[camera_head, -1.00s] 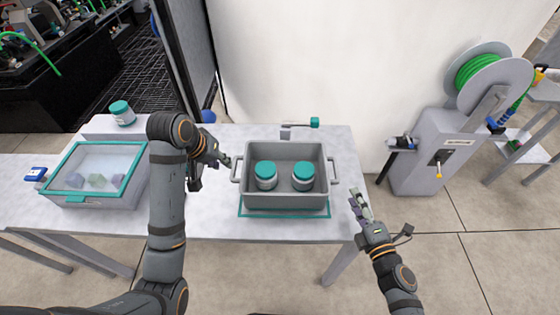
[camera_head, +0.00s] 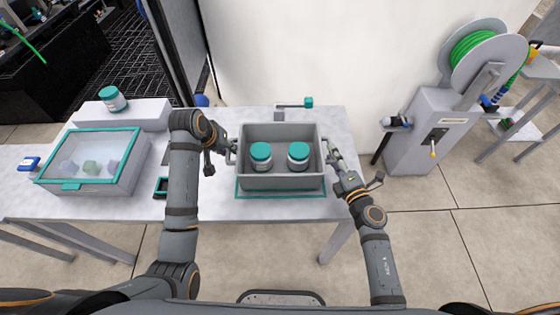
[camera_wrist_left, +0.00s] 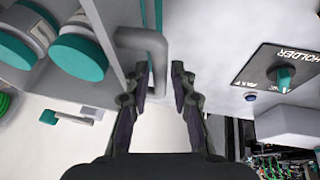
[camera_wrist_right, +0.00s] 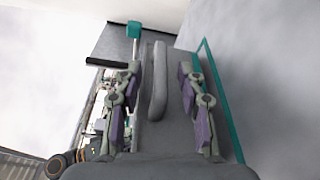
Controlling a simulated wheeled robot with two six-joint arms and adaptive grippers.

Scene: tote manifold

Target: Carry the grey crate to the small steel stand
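The grey crate (camera_head: 281,183) stands on the table inside a teal outline, with two teal-lidded jars (camera_head: 261,155) (camera_head: 298,156) in it. My left gripper (camera_head: 229,151) is at its left handle. In the left wrist view the open fingers (camera_wrist_left: 160,75) point at the handle (camera_wrist_left: 145,38), whose near bar reaches between the tips. My right gripper (camera_head: 332,152) is at the right handle. In the right wrist view its open fingers (camera_wrist_right: 160,75) are on either side of the handle (camera_wrist_right: 158,95), with gaps visible. A light grey stand with shelves (camera_head: 522,128) is at the far right; I cannot tell if it is the small steel stand.
A teal-rimmed, clear-lidded box (camera_head: 92,160) is on the table's left, with another jar (camera_head: 112,100) on a grey block behind. A hose reel machine (camera_head: 425,135) stands right of the table. Open floor (camera_head: 450,240) lies in front of it.

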